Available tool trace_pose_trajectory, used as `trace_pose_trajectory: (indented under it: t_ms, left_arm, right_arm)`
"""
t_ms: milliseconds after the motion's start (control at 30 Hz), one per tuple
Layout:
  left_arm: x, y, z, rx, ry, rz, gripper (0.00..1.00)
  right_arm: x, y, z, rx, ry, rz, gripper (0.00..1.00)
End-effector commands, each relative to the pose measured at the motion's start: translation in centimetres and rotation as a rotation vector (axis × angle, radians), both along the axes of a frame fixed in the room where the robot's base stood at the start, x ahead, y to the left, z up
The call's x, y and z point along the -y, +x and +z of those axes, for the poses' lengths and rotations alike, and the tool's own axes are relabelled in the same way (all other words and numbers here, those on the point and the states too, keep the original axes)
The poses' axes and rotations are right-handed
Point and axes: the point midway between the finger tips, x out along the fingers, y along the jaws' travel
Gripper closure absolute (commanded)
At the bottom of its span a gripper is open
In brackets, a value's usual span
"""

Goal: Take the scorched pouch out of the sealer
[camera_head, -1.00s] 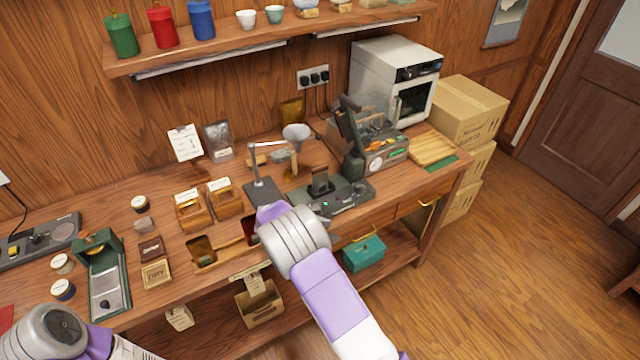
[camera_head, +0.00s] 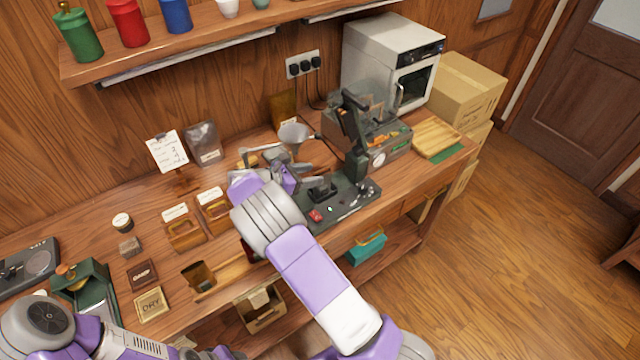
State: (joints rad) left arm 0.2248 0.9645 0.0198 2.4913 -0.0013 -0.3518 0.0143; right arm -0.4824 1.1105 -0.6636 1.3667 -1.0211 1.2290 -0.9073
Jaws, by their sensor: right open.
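The sealer (camera_head: 345,205) is a dark, low machine on the bench, with a red light near its front left. My right gripper (camera_head: 287,176) is open at the sealer's left end, partly hidden by my own wrist. I cannot make out anything between its fingers. My left arm shows at the lower left, but its gripper is not in view.
A grey machine with a gauge (camera_head: 378,158) stands behind the sealer, near a funnel (camera_head: 295,133) and a white oven (camera_head: 385,62). A silver pouch (camera_head: 203,143) leans by the wall. Wooden holders (camera_head: 184,234) stand left of my right wrist.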

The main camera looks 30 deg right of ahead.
Motion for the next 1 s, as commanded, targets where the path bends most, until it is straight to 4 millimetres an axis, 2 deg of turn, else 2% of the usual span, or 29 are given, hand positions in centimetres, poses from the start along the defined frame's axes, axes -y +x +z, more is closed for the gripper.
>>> trace_pose_trajectory:
  t_ms: [367, 600, 933, 1000]
  left_arm:
    - [0.0, 0.0, -0.2, 0.001, 0.0, 0.0, 0.57]
    - [0.0, 0.0, -0.2, 0.001, 0.0, 0.0, 0.57]
    - [0.0, 0.0, -0.2, 0.001, 0.0, 0.0, 0.57]
    - [0.0, 0.0, -0.2, 0.001, 0.0, 0.0, 0.57]
  right_arm:
    - [4.4, 0.3, -1.8, -0.001, 0.0, -0.001, 0.46]
    - [4.7, 0.4, -1.9, 0.0, 0.0, 0.001, 0.46]
    - [4.7, 0.4, -1.9, 0.0, 0.0, 0.001, 0.97]
    - [4.7, 0.4, -1.9, 0.0, 0.0, 0.001, 1.0]
